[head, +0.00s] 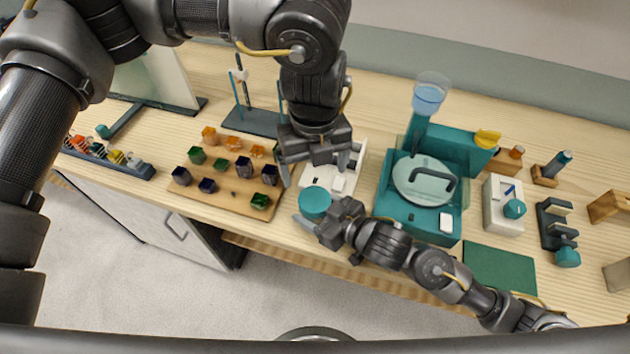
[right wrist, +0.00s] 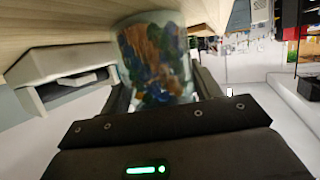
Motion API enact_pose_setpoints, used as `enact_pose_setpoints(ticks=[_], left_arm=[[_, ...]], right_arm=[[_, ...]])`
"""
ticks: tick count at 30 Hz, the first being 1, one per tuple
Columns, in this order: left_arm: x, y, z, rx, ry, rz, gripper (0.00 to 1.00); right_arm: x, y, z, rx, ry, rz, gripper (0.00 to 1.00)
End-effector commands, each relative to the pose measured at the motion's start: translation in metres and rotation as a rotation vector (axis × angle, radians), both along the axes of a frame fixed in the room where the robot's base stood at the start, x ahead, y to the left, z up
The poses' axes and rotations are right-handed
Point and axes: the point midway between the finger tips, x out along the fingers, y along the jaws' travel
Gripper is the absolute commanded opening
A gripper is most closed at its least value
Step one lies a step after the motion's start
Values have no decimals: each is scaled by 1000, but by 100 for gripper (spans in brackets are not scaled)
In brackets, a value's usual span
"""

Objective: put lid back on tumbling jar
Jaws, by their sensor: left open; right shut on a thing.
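The tumbling jar (right wrist: 157,55) shows in the right wrist view as a clear cylinder with blue, green and brown pieces inside. My right gripper (head: 321,212) is shut around its side. In the head view a round teal lid (head: 315,202) covers the top of what this gripper holds, near the table's front edge. The lid looks level, but I cannot tell how firmly it is seated. My left gripper (head: 314,168) is open and empty, pointing down above and behind the lid, apart from it. The jar's body is mostly hidden in the head view.
A white device (head: 342,182) lies behind the lid. A teal machine (head: 408,215) with a black-handled disc stands right. A green mat (head: 498,268) lies at front right. The floor (head: 190,285) in front is clear.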

Motion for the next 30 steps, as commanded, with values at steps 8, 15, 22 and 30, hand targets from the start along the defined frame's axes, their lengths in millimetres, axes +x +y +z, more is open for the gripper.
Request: enact_pose_setpoints(ticks=[8, 15, 22, 30], left_arm=[[1, 0, 25, 0, -1, 1, 87], [0, 0, 26, 1, 0, 1, 87], [0, 0, 26, 1, 0, 1, 87], [0, 0, 26, 1, 0, 1, 87]], right_arm=[[0, 0, 1, 1, -1, 0, 0], [0, 0, 1, 2, -1, 0, 0], [0, 0, 1, 1, -1, 0, 85], [0, 0, 0, 1, -1, 0, 88]])
